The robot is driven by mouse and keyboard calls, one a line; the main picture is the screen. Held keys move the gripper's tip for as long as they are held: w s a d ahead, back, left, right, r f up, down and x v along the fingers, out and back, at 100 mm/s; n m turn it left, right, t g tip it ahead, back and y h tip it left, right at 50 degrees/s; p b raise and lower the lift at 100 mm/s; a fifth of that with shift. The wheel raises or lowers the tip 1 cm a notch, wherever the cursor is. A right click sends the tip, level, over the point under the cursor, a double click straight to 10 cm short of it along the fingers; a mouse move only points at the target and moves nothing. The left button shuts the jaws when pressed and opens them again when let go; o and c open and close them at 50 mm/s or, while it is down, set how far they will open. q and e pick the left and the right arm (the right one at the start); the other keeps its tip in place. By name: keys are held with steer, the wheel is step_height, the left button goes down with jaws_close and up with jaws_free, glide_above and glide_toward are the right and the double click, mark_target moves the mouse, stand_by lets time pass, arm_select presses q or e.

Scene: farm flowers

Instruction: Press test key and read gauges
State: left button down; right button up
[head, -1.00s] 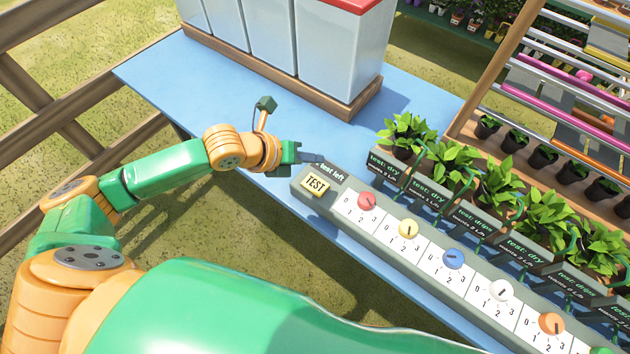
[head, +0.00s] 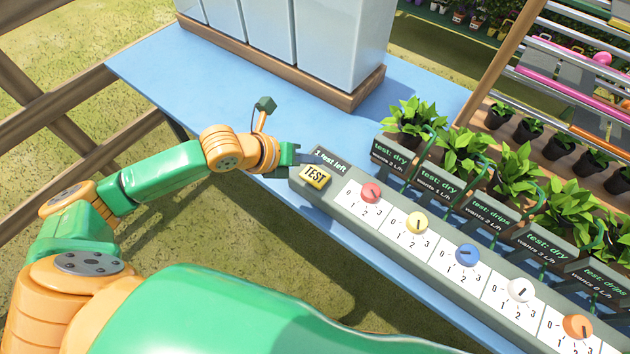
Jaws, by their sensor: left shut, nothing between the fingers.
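The yellow TEST key (head: 315,176) sits at the left end of a long grey panel (head: 302,196). A label by it reads "1 test left" (head: 329,160). My left gripper (head: 314,158) is shut and empty, its tips at the panel's left end, just above and behind the key; I cannot tell whether they touch the panel. Along the panel are a red dial (head: 371,193), a yellow dial (head: 417,222), a blue dial (head: 467,256), a white dial (head: 519,290) and an orange dial (head: 577,326), each on a 0-to-3 scale. My right gripper is not in view.
Potted plants stand behind the panel with signs such as "test: dry, wants 3 L/h" (head: 392,157) and "test: drips, wants 2 L/h" (head: 487,209). Grey bins (head: 340,45) on a wooden base stand at the back of the blue table (head: 200,90). The table's left part is clear.

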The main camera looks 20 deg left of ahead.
mark_target(320, 173)
arm_select(q)
steer(key=shift+f+b, duration=0.55)
steer(key=shift+f, duration=0.95)
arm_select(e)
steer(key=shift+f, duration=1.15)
arm_select(q)
steer(key=shift+f, duration=0.1)
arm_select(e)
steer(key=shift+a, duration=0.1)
arm_select(q)
steer(key=shift+f, duration=0.3)
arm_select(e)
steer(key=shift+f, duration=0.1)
arm_select(q)
steer(key=shift+f+b, duration=0.45)
steer(key=shift+f, duration=0.05)
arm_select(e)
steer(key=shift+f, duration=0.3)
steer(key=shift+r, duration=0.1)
arm_select(q)
steer(key=shift+r+p, duration=0.95)
steer(key=shift+p, duration=0.1)
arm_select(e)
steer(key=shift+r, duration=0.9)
